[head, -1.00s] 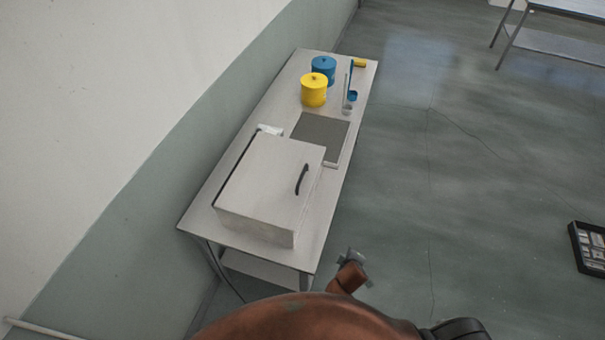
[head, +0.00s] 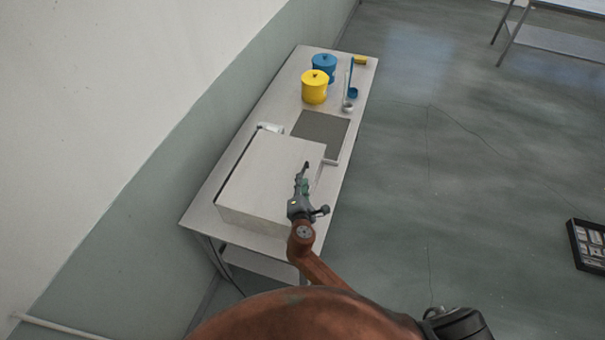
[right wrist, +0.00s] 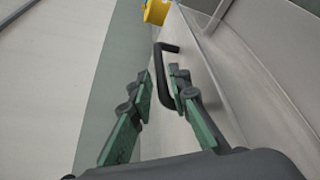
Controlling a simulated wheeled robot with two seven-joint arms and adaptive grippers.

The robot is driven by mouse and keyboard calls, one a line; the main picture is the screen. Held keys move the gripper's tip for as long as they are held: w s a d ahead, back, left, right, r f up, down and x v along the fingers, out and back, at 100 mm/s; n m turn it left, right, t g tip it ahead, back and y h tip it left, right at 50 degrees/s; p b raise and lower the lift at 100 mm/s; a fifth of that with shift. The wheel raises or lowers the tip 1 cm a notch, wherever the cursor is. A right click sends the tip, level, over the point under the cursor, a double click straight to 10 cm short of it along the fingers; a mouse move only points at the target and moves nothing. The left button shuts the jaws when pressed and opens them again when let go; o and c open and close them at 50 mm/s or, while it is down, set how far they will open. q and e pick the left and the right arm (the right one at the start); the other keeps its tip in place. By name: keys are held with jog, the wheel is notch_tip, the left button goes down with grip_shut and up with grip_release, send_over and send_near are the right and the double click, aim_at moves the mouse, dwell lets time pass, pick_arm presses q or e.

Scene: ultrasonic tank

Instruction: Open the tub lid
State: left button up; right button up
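The tub (head: 262,222) is a pale grey box on the near end of the bench. Its lid (head: 265,170) is down and looks closed. A dark bar handle (right wrist: 164,72) sits on the lid; in the head view my right gripper mostly covers it. My right gripper (head: 304,184) is over the handle at the lid's right side. In the right wrist view its two green-padded fingers (right wrist: 160,86) are apart, with the handle between and just beyond the fingertips. I cannot tell whether either finger touches it. My left gripper is not in view.
On the steel bench (head: 215,185), a dark square panel (head: 322,128) lies beyond the tub. Farther back stand a yellow pot (head: 314,90), a blue pot (head: 324,66) and ladles (head: 350,92). A wall runs along the left; open floor is on the right.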

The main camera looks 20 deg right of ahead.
jog(key=x, duration=0.4)
jog(key=shift+w+d+f, duration=0.15)
jog(key=shift+w, duration=0.2)
grip_shut()
dwell(0.4)
